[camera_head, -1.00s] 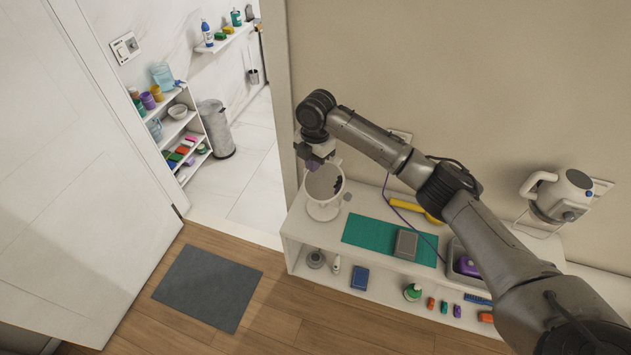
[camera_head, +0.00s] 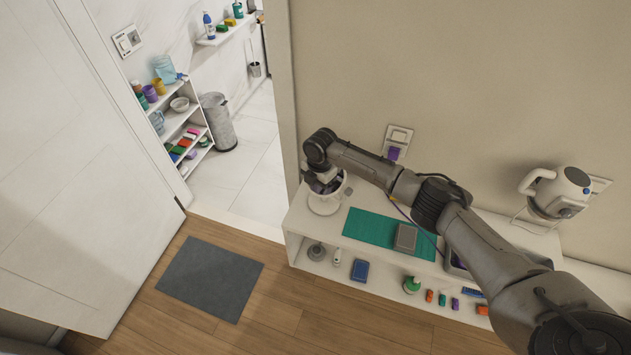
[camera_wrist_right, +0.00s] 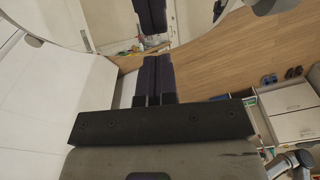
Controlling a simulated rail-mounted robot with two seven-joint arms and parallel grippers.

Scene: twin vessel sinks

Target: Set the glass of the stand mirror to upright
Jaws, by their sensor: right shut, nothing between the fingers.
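The stand mirror (camera_head: 325,206) is a white round-framed mirror on the left end of the white shelf unit. My right gripper (camera_head: 324,184) is over it, with its fingers down at the glass. The hand covers most of the glass, so I cannot tell its exact tilt or whether the fingers touch it. In the right wrist view, my right gripper's dark fingers (camera_wrist_right: 153,75) are shut with nothing between them. A curved edge crosses the upper part there, with a finger-like reflection in the mirror glass (camera_wrist_right: 105,22). My left gripper is not in view.
A green mat (camera_head: 372,227) with a grey box (camera_head: 405,238) lies right of the mirror. A wall socket (camera_head: 398,136) with a purple plug is behind. Several small items fill the lower shelf.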

